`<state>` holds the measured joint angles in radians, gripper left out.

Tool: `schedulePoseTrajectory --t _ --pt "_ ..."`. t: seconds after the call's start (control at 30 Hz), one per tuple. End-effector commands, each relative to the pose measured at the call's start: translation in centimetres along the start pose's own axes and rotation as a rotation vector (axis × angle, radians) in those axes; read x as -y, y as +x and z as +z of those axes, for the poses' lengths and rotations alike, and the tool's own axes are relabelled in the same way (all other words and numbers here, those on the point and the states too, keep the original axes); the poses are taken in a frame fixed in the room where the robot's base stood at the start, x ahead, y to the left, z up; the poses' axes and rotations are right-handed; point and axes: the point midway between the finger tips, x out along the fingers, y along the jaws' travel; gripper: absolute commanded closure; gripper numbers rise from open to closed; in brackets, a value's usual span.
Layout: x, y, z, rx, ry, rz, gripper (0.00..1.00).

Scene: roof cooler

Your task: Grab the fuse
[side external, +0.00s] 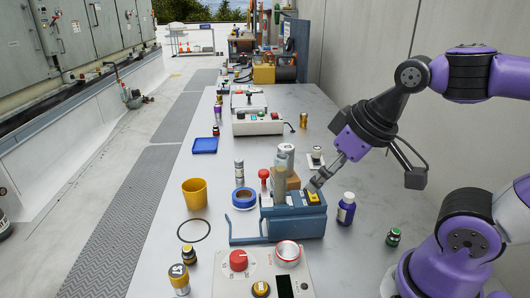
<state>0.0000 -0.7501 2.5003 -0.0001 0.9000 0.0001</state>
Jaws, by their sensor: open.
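My gripper (321,180) is open, tilted down to the left, with its fingertips close above the right end of a blue vise-like block (293,222). A small yellow and black piece (312,198) sits on that block just below the fingertips; I cannot tell whether they touch. A pale tan cylinder (280,184) stands upright at the block, left of the fingers, and a grey-white cylinder (286,154) stands behind it by a brown block (287,182). I cannot tell for certain which of these is the fuse. Nothing shows held between the fingers.
A purple bottle (346,210) stands close to the right of the blue block. Blue tape (244,198), a yellow cup (195,193) and a black ring (194,231) lie left. A control panel (262,275) is in front.

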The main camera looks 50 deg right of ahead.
Motion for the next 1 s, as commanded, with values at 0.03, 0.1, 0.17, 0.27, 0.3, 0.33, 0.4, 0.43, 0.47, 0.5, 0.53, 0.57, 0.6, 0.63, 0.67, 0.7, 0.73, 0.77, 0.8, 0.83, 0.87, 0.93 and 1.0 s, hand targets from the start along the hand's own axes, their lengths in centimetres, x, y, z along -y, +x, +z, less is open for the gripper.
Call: schedulePoseTrajectory --t 0.03,0.1,0.17,0.27,0.3,0.33,0.4,0.43,0.47,0.5,0.53,0.57,0.6,0.63,0.67,0.7,0.73,0.77,0.8,0.83,0.87,0.93,1.0 --pt "0.0 0.0 0.0 0.000 0.000 0.000 0.37" --pt "0.0 0.0 0.0 0.000 0.000 0.000 0.37" --pt "0.0 0.0 0.0 0.000 0.000 0.000 0.37" --pt "0.0 0.0 0.0 0.000 0.000 0.000 0.35" --pt "0.0 0.0 0.0 0.000 0.000 0.000 0.35" --pt "0.0 0.0 0.0 0.000 0.000 0.000 0.35" --pt "0.0 0.0 0.0 0.000 0.000 0.000 0.35" --pt "0.0 0.0 0.0 0.000 0.000 0.000 0.35" --pt "0.0 0.0 -0.1 0.000 0.000 0.000 0.35" --pt "0.0 0.0 -0.3 0.001 0.000 0.001 0.35" --pt "-0.1 0.0 -0.6 0.002 0.000 0.001 0.35" --pt "-0.1 0.0 -0.9 0.006 0.001 0.002 0.35" --pt "-0.2 0.1 -1.7 0.010 0.001 0.003 0.35" --pt "-0.3 0.2 -2.4 0.014 0.001 0.004 0.35" --pt "-0.5 0.3 -3.3 0.018 0.001 0.005 0.35" --pt "-0.7 0.7 -4.7 0.024 0.003 0.007 0.35" --pt "-0.9 1.0 -5.8 0.030 0.003 0.007 0.35" --pt "-1.2 1.5 -7.0 0.034 0.003 0.008 0.35" --pt "-1.6 2.2 -8.5 0.041 0.003 0.009 0.35" --pt "-1.9 2.8 -9.6 0.045 0.003 0.010 0.35" --pt "-2.3 3.5 -10.6 0.050 0.004 0.010 0.35" --pt "-3.1 5.3 -12.8 0.060 0.004 0.010 0.35" --pt "-4.2 7.6 -14.9 0.070 0.005 0.011 0.35"
